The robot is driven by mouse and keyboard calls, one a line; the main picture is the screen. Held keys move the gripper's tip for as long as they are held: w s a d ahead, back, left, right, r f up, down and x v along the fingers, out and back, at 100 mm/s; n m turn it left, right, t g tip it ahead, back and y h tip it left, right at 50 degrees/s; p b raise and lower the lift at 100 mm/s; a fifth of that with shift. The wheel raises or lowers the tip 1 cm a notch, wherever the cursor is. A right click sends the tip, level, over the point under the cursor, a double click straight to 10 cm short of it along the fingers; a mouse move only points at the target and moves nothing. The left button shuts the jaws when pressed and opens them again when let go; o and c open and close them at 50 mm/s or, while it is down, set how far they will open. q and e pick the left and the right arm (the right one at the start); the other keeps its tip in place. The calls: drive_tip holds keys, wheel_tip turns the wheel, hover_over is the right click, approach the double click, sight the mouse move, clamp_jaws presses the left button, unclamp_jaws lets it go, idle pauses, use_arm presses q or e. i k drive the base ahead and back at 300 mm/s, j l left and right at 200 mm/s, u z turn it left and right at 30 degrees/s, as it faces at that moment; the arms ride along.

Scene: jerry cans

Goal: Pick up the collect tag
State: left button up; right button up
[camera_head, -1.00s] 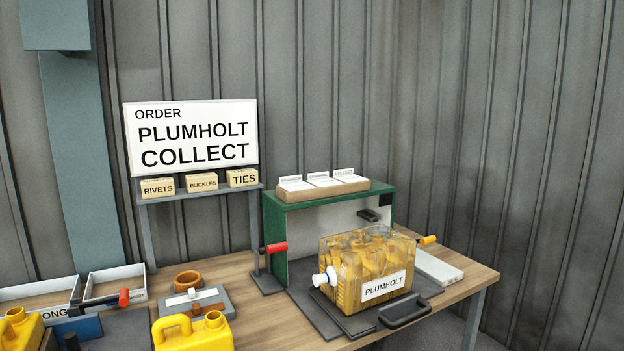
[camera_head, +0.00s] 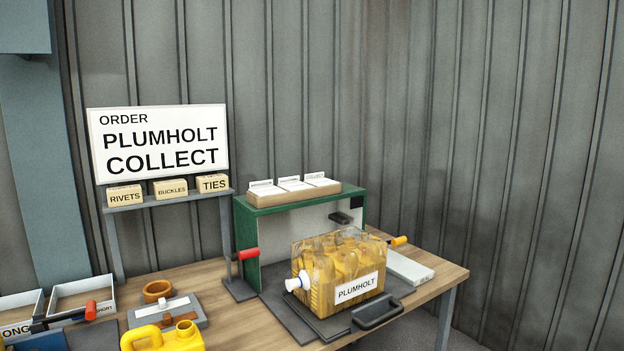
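White tags stand in a wooden tag holder (camera_head: 296,194) on top of the green cabinet (camera_head: 246,228). The collect tag (camera_head: 319,179) appears to be the rightmost of the three; its small print is only just readable. The order sign (camera_head: 158,142) reads "ORDER PLUMHOLT COLLECT". Neither of my grippers shows in the head view.
Small boxes marked rivets (camera_head: 124,196), buckles (camera_head: 171,188) and ties (camera_head: 213,183) sit on a shelf below the sign. A red-handled lever (camera_head: 246,254) stands left of the cabinet. A yellow jerry can (camera_head: 165,337) is at the front left. The table (camera_head: 235,322) has bare wood between them.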

sight(318, 179)
drive_tip(key=i+l, duration=0.2)
drive_tip(key=l, duration=0.4)
drive_tip(key=i+l, duration=0.2)
drive_tip(key=l, duration=0.4)
drive_tip(key=i+l, duration=0.2)
drive_tip(key=l, duration=0.4)
drive_tip(key=i+l, duration=0.2)
drive_tip(key=l, duration=0.4)
drive_tip(key=i+l, duration=0.2)
drive_tip(key=l, duration=0.4)
drive_tip(key=i+l, duration=0.2)
drive_tip(key=l, duration=0.4)
drive_tip(key=i+l, duration=0.2)
drive_tip(key=l, duration=0.4)
drive_tip(key=i+l, duration=0.2)
drive_tip(key=l, duration=0.4)
